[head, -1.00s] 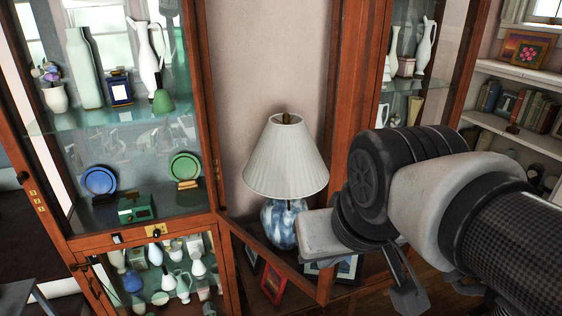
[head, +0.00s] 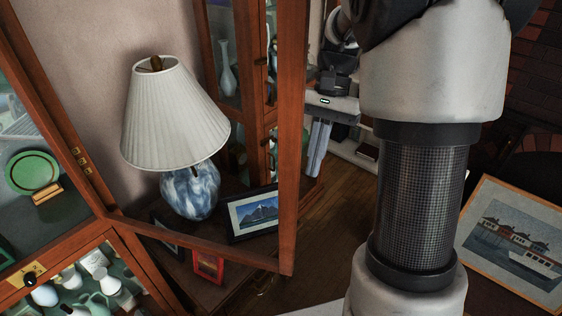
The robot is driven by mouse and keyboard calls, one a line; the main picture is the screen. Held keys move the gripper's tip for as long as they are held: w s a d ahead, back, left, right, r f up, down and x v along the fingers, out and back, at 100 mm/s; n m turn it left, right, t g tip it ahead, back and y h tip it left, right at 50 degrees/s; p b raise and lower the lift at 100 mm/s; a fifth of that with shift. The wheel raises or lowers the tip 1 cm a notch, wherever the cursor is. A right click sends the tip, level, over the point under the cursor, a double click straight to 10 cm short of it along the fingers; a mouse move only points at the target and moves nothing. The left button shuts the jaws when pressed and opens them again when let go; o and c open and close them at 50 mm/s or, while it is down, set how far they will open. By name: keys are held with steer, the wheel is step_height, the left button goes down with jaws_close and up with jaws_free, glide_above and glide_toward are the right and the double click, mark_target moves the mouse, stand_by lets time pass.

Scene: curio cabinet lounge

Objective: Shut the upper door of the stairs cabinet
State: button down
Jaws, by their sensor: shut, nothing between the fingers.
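The upper door (head: 291,150) is a wood-framed glass door standing open. It is hinged on the right side of the cabinet (head: 55,130), where brass hinges (head: 82,160) show, and swings out to the right in front of a lamp. Its upper part is cut off by the picture's top edge. My gripper (head: 317,155) is just right of the door's free edge in the picture, fingers pointing down and shut, with nothing in them. Whether it touches the door I cannot tell. My arm covers the middle right of the view.
Behind the door stand a lamp (head: 188,190) with a pleated shade and framed pictures (head: 254,215). Another glass cabinet (head: 222,95) is farther back. A large framed boat picture (head: 515,240) leans at right. Wooden floor (head: 335,210) shows between door and arm.

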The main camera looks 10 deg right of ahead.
steer(key=s+a+f, duration=0.4)
steer(key=s+f, duration=0.2)
steer(key=f, duration=0.3)
steer(key=shift+a, duration=0.4)
steer(key=shift+s, duration=0.15)
